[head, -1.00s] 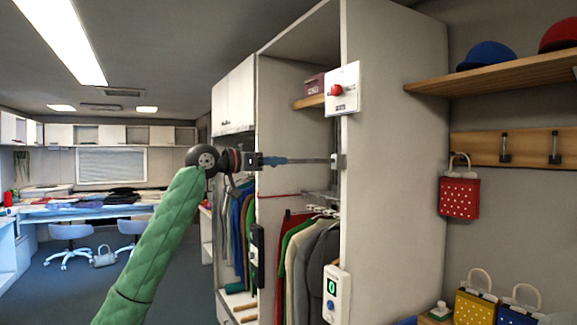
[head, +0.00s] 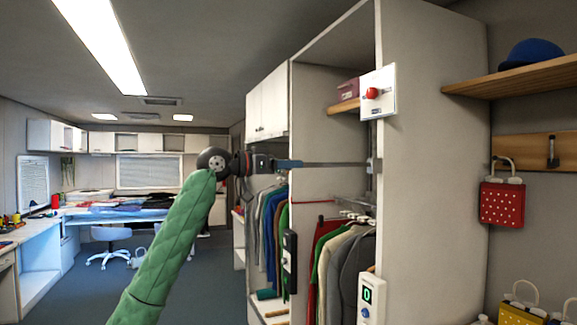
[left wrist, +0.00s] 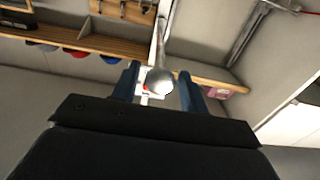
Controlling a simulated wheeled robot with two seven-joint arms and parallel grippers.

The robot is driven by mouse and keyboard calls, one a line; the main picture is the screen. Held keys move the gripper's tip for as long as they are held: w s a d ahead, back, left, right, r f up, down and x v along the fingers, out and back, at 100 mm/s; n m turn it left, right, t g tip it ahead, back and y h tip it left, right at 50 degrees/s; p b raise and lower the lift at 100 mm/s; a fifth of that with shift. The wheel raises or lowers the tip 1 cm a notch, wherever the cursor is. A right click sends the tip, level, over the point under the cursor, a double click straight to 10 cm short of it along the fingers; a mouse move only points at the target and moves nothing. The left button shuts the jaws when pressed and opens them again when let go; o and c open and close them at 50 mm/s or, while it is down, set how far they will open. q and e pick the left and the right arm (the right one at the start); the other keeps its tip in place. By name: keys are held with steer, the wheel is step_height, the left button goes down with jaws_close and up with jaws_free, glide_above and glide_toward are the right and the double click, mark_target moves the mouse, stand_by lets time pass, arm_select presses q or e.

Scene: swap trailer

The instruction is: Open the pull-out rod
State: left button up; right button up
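The pull-out rod (head: 340,164) is a thin grey bar running left from a small bracket (head: 372,165) on the wardrobe's panel edge. In the left wrist view its round silver end knob (left wrist: 160,82) sits between the two blue fingers, and the shaft runs away beyond it. My left gripper (head: 298,164) is level with the rod at its left end. In the left wrist view the gripper (left wrist: 160,78) looks open, with narrow gaps on both sides of the knob. My right gripper is not in view.
The white wardrobe (head: 425,150) holds hanging clothes (head: 345,265) below the rod. A red-knob switch box (head: 378,92) and a display box (head: 371,295) are fixed on its edge. A shelf with a blue cap (head: 535,53) is at right. Floor is open at lower left.

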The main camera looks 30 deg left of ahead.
arm_select(q)
steer(key=b+v, duration=0.2)
steer(key=v, duration=0.5)
steer(key=shift+s+a, duration=0.25)
steer(key=shift+s, duration=0.05)
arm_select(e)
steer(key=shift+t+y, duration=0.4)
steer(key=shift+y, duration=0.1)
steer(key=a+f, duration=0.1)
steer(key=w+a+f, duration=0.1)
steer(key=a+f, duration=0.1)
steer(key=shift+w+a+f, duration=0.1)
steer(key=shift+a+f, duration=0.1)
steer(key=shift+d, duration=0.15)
